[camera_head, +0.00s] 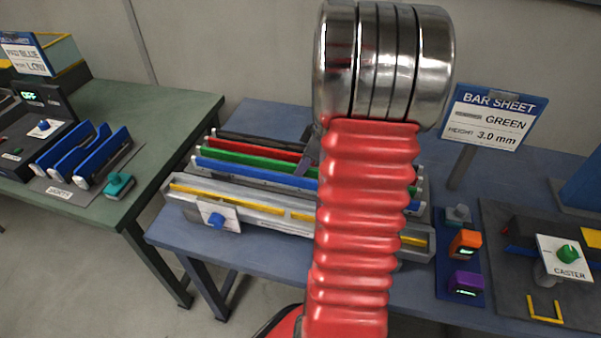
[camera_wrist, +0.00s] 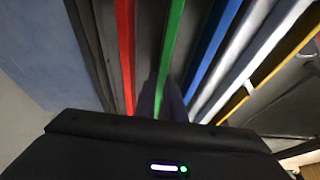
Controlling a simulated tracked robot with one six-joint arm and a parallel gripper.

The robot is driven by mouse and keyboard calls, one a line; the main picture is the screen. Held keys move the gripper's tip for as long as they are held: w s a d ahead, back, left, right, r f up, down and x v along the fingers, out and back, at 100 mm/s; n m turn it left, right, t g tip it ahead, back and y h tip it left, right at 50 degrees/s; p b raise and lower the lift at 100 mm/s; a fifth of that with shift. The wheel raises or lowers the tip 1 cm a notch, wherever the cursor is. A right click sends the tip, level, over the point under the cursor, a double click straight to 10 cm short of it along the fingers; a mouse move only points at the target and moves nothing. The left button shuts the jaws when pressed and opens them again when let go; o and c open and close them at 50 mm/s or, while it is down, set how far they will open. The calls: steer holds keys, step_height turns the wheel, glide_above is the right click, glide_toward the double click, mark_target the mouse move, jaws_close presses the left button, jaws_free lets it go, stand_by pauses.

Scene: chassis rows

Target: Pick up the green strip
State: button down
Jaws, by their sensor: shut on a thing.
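The green strip (camera_head: 243,157) lies lengthwise in the rack, between the red strip (camera_head: 255,145) and the blue strip (camera_head: 250,172). In the wrist view the green strip (camera_wrist: 173,42) runs up the picture from between the dark fingers of my gripper (camera_wrist: 164,98). The fingers are shut on the green strip, one on each side of it. In the head view only a small dark part of my gripper (camera_head: 309,156) shows; my red arm hides the rest and the middle of the strips. I cannot tell whether the green strip is lifted.
A black strip (camera_head: 262,136) lies behind the red one. A grey rail with a yellow line (camera_head: 265,207) runs along the front. A "BAR SHEET" sign (camera_head: 494,115) stands right. Orange (camera_head: 465,243) and purple (camera_head: 466,282) blocks sit near the right edge area.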

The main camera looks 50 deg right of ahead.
step_height(320, 180, up, 10)
steer(key=shift+f, duration=0.2)
steer(key=shift+r, duration=0.25)
steer(key=shift+s, duration=0.15)
stand_by(0.6)
